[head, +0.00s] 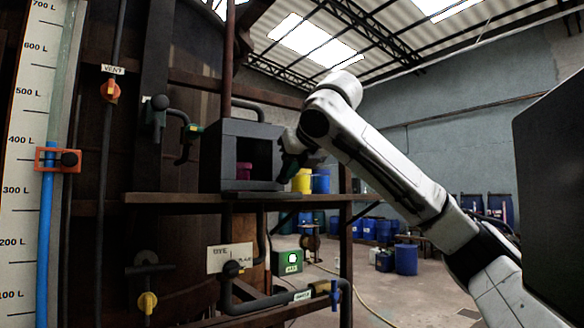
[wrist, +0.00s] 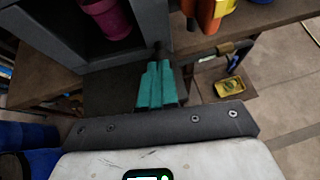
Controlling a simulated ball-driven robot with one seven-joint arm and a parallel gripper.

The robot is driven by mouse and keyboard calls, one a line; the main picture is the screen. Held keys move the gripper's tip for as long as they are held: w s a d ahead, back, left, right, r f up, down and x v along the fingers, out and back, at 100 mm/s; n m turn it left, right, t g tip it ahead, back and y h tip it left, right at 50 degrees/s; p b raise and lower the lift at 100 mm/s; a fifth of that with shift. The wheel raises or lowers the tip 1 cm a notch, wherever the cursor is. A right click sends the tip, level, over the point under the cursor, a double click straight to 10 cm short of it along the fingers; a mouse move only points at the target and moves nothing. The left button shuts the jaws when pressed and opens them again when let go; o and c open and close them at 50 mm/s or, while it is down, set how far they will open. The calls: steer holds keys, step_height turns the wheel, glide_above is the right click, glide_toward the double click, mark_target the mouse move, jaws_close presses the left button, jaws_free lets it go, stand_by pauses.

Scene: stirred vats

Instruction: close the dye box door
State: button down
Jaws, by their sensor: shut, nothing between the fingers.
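The dye box (head: 213,160) is a dark grey box on the wooden shelf, its front opening uncovered. A magenta cup (head: 243,171) stands inside; it also shows in the wrist view (wrist: 105,17). My gripper (head: 291,158) is by the box's right side, dark against it. In the wrist view my green fingers (wrist: 160,68) are together and empty, their tips close to the box's frame (wrist: 152,25). I cannot tell whether they touch it. I cannot clearly make out the door; a dark panel (wrist: 108,95) left of my fingers may be it.
The shelf (head: 160,198) runs under the box. Pipes and valves, one with a blue handle (head: 345,290), lie below.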

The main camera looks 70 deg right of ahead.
steer(key=shift+w+d+r+p, duration=0.2)
steer(key=shift+d+p, duration=0.25)
steer(key=shift+p, duration=0.25)
steer(key=shift+w+d+f+p, duration=0.1)
steer(key=shift+w+d+p, duration=0.15)
steer(key=shift+d+p, duration=0.2)
steer(key=shift+f, duration=0.1)
